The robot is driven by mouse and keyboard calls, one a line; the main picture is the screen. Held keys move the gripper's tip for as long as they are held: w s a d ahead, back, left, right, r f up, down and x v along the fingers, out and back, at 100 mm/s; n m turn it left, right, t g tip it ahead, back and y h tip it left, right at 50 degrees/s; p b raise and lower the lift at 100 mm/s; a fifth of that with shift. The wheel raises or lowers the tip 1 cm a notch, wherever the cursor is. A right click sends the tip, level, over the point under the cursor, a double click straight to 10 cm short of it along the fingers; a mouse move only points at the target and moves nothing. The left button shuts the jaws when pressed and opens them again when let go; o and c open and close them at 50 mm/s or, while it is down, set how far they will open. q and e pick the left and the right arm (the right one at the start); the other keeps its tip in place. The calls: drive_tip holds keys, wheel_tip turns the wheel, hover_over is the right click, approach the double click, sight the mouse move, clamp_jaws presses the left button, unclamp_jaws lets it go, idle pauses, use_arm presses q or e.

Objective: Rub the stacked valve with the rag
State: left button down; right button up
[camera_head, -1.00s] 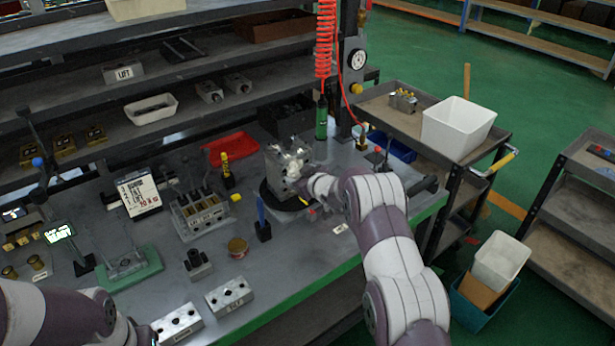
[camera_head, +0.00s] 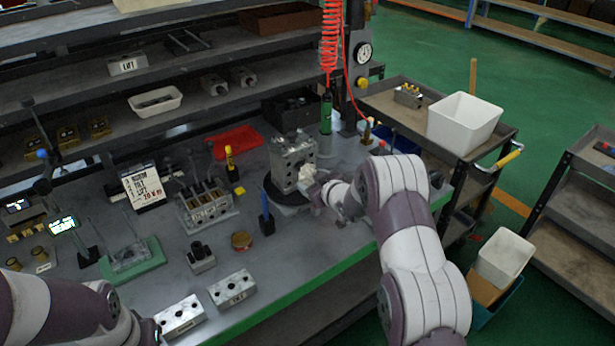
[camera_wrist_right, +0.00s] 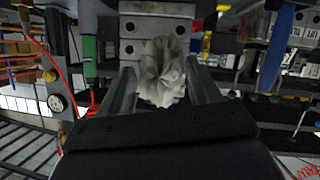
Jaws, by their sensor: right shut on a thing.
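The stacked valve (camera_head: 291,162), a grey metal block stack with round holes, stands upright on a dark round turntable (camera_head: 272,192) on the bench. My right gripper (camera_head: 318,190) is just right of the valve, shut on a crumpled white rag (camera_head: 307,177). The rag is by the valve's lower right side; I cannot tell if it touches. In the right wrist view the rag (camera_wrist_right: 162,74) bulges between the fingers, in front of the holed valve blocks (camera_wrist_right: 152,27), and hides part of them. My left arm shows at the lower left, but its gripper is out of view.
A blue-handled tool in a holder (camera_head: 266,215) and a round tin (camera_head: 241,240) stand left of the turntable. A valve block with rods (camera_head: 205,205) is further left. Two metal blocks, one here (camera_head: 232,289), lie near the front edge. A green cylinder (camera_head: 326,112) hangs behind.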

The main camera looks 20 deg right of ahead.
drive_tip(key=s, duration=0.1)
drive_tip(key=s+d, duration=0.1)
drive_tip(key=shift+s, duration=0.4)
idle(0.5)
drive_tip(key=w, duration=0.1)
drive_tip(key=w+a, duration=0.1)
drive_tip(key=w, duration=0.2)
drive_tip(key=shift+w+a+f+b, duration=0.1)
drive_tip(key=shift+w+a+b, duration=0.25)
drive_tip(key=shift+w+b, duration=0.05)
drive_tip(key=shift+w+a, duration=0.3)
drive_tip(key=shift+w, duration=0.55)
drive_tip(key=shift+w+a, duration=0.3)
drive_tip(key=shift+w, duration=0.5)
